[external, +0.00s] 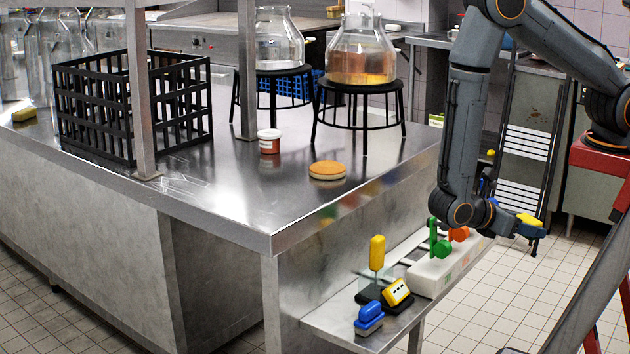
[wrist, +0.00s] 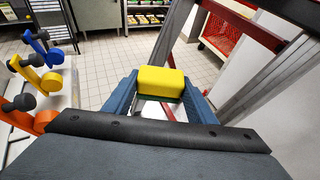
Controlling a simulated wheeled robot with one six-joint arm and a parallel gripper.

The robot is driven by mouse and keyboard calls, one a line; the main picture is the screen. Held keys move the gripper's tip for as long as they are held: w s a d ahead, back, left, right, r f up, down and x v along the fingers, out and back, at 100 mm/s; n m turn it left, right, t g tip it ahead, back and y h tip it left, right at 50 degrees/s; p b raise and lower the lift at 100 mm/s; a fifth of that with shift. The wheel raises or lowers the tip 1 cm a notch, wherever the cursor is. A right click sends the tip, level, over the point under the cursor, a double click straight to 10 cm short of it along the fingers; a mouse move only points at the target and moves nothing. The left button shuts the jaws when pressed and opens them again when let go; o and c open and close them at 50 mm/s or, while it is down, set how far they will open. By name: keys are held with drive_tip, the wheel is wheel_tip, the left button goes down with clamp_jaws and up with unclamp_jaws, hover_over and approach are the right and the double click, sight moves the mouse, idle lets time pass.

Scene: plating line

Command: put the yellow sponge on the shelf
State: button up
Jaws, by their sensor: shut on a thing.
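My gripper (external: 530,227) is shut on a yellow sponge (external: 529,219), out to the right of the steel table's end. In the wrist view the sponge (wrist: 161,82) sits between the two blue fingers of my gripper (wrist: 160,90), with the tiled floor behind it. A low steel shelf (external: 330,322) runs along the end of the table. It carries a white block with coloured levers (external: 432,280), a blue brush-like object (external: 369,318), a yellow device (external: 397,292) and an upright yellow piece (external: 377,252). Another yellow sponge (external: 24,114) lies on the table at far left.
On the steel table (external: 220,205) stand a black crate (external: 95,118), a red-and-white jar (external: 269,141), a round orange-topped pad (external: 327,170) and glass vessels on black stools (external: 361,55).

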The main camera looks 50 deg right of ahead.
drive_tip(key=w+a+f+n+t+y+b, duration=0.2)
drive_tip(key=w+a+n+t+b, duration=0.2)
drive_tip(key=w+a+n+t, duration=0.2)
drive_tip(key=w+a+f+n+t+y+b, duration=0.2)
drive_tip(key=w+a+n+t+y+b, duration=0.1)
drive_tip(key=w+a+n+t, duration=0.3)
drive_tip(key=w+a+f+n+t+y+b, duration=0.2)
drive_tip(key=w+a+n+t+b, duration=0.4)
drive_tip(key=w, duration=0.4)
drive_tip(key=shift+a+f+n+t+y, duration=0.3)
drive_tip(key=shift+a+f+n+t, duration=0.25)
drive_tip(key=shift+n, duration=0.45)
drive_tip(key=w+a+r+n+y+b, duration=0.2)
drive_tip(key=w+a+n+y+b, duration=0.25)
drive_tip(key=w+a+b, duration=0.6)
drive_tip(key=shift+t+y, duration=0.25)
drive_tip(key=shift+y, duration=0.1)
drive_tip(key=f+b, duration=0.1)
drive_tip(key=f, duration=0.2)
drive_tip(key=f+b, duration=0.1)
drive_tip(key=f, duration=0.2)
drive_tip(key=s+f+b, duration=0.1)
drive_tip(key=f, duration=0.3)
drive_tip(key=shift+a+b, duration=0.15)
drive_tip(key=shift+b, duration=0.2)
drive_tip(key=shift+s, duration=0.1)
drive_tip(key=shift+f, duration=0.1)
